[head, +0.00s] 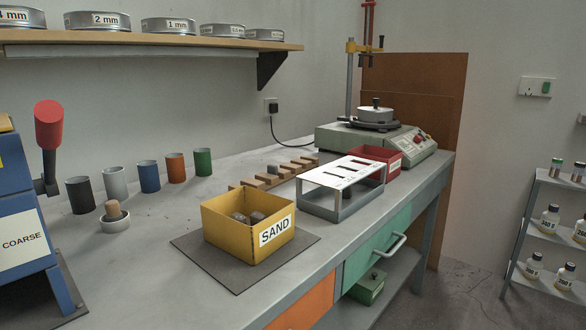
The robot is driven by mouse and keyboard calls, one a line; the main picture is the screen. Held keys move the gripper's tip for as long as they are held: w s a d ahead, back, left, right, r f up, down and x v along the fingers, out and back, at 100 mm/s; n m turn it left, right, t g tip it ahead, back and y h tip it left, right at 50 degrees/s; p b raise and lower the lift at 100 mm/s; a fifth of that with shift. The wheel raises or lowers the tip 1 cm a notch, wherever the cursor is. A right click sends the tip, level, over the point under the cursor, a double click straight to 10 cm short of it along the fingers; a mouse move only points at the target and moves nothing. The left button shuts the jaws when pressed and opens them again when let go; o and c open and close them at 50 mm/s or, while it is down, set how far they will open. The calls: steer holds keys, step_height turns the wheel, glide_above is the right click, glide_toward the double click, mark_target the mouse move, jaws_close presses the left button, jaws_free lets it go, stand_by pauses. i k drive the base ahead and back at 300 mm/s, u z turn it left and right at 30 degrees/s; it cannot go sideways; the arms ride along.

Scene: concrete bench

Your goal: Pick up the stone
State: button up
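A yellow box (222,235) labelled SAND stands on a dark mat at the front of the bench. Inside it, brownish-grey stones show: one at the left (238,217) and one at the right (257,218), close together. The box walls hide their lower parts, so I cannot tell how they rest or whether more lie below. My gripper is not in view.
A white slotted rack (341,173) and a red bin (375,155) stand right of the box. A white mortar with a pestle (114,214) and several coloured cups (149,176) stand left and behind. A blue machine (25,240) fills the left edge. A shelf (150,39) hangs above.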

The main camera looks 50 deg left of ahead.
mark_target(271, 168)
steer(key=u, duration=0.5)
steer(key=i, duration=0.8)
steer(key=u, duration=0.75)
